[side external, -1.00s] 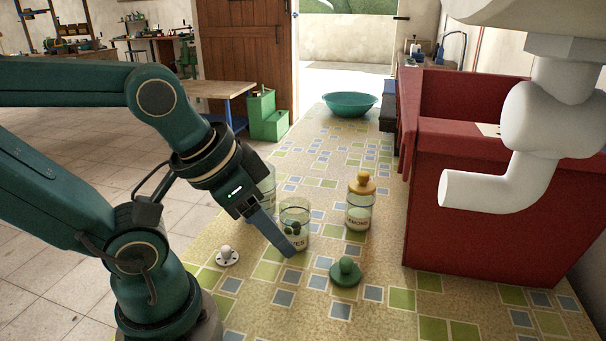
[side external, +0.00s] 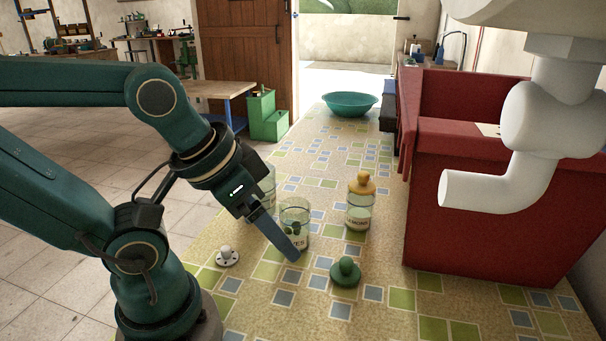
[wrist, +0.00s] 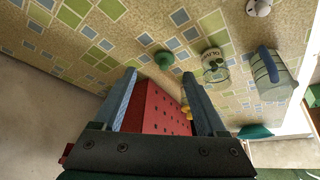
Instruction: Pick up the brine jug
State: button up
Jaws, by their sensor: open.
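The brine jug seems to be the clear glass vessel with a blue-grey handle (wrist: 273,80) at the right of the wrist view. In the side view the glass jug (side external: 267,186) stands behind my gripper, which hides much of it. My gripper (side external: 293,254) is open and empty, pointing down and to the right, its fingers in front of the olive jar. In the wrist view both blue fingers of my gripper (wrist: 159,76) are spread with nothing between them, and the jug lies well to their right.
A glass olive jar (side external: 302,213) stands beside the jug. A yellow-lidded lemon jar (side external: 359,212) is to its right. A green knobbed lid (side external: 345,272) and a white knobbed lid (side external: 227,257) lie in front. A red cabinet-like block (side external: 480,220) borders the right. A green basin (side external: 350,104) is farther back.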

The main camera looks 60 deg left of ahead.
jog(key=w+a+r+n+g+y, duration=0.1)
jog(key=w+a+n, duration=0.25)
jog(key=n, duration=0.75)
jog(key=w+a+r+n+g, duration=0.15)
jog(key=a+n, duration=0.25)
jog(key=n, duration=0.7)
jog(key=a+f+n+g, duration=0.1)
jog(key=a+n, duration=0.3)
jog(key=a+f+n+g, duration=0.1)
jog(key=a+f+n, duration=0.1)
jog(key=a+n, duration=0.2)
jog(key=s+a+f+n+g, duration=0.1)
jog(key=a+n, duration=0.3)
jog(key=a, duration=0.2)
jog(key=shift+a+f, duration=0.1)
jog(key=shift+f, duration=0.3)
jog(key=shift+s+a+f, duration=0.2)
jog(key=shift+f, duration=0.05)
notch_tip(320, 180, down, 5)
jog(key=shift+a+f, duration=0.3)
jog(key=shift+f, duration=1.4)
jog(key=shift+a+f, duration=0.2)
jog(key=shift+f, duration=1.35)
grip_shut()
